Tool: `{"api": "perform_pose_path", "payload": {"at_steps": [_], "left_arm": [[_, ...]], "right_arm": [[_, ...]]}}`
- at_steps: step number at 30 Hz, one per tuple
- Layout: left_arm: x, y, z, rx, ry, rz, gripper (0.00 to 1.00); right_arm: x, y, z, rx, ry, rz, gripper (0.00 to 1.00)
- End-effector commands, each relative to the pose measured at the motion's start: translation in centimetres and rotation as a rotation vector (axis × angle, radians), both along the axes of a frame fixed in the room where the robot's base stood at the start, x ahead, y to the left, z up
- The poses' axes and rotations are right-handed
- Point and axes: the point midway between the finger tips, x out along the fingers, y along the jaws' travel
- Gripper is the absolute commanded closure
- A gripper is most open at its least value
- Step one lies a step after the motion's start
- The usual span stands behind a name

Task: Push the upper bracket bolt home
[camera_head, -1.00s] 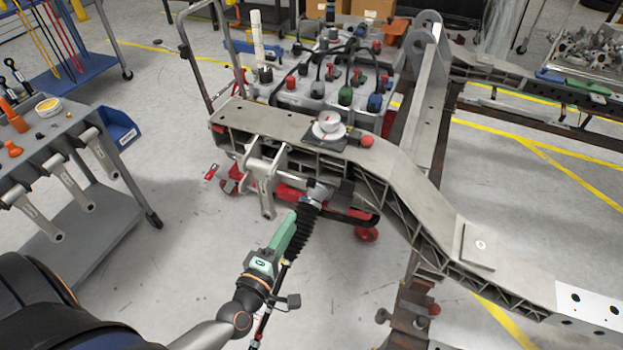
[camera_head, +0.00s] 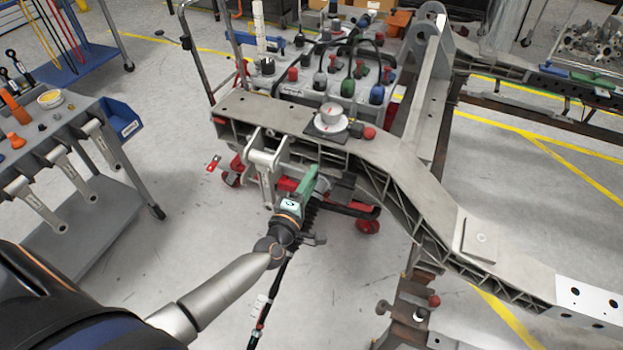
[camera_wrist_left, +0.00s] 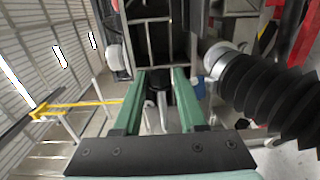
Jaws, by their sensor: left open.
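The grey bracket (camera_head: 268,160) is fixed to the near side of the chassis rail (camera_head: 260,113), with its arms hanging down. My left gripper (camera_head: 311,173), with green fingers, is just right of the bracket, under the rail. In the left wrist view the two fingers of my left gripper (camera_wrist_left: 160,85) are apart. A dark round piece with a silver part below it shows in the gap between them; I cannot tell whether it is the upper bracket bolt or whether the fingers touch it. I cannot make out the bolt in the head view. My right gripper is not in view.
A black ribbed bellows (camera_wrist_left: 275,90) is close on the right in the left wrist view. A white round part (camera_head: 330,118) sits on the rail. A grey cart (camera_head: 85,140) with spare brackets stands left.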

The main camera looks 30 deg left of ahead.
Motion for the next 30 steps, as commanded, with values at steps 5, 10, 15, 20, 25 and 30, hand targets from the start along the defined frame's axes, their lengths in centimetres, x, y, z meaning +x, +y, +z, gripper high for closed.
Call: {"api": "perform_pose_path", "payload": {"at_steps": [5, 10, 15, 20, 25, 30], "left_arm": [[0.25, -0.01, -0.03, -0.001, 0.001, 0.0, 0.59], [0.22, 0.0, -0.02, -0.001, 0.001, 0.0, 0.63], [0.21, 0.0, -0.01, 0.0, 0.001, 0.0, 0.82], [0.2, 0.01, -0.01, 0.0, 0.001, 0.0, 1.0], [0.2, 0.01, -0.01, 0.0, 0.001, 0.0, 1.0], [0.19, 0.02, -0.02, 0.0, 0.001, 0.0, 1.0]], "right_arm": [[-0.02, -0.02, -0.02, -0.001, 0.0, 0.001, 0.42], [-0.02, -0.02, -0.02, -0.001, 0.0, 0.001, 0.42], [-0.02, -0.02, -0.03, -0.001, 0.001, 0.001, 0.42], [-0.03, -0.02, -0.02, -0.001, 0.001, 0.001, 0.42], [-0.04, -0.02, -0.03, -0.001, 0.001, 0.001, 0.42], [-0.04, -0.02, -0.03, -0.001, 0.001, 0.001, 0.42]]}}
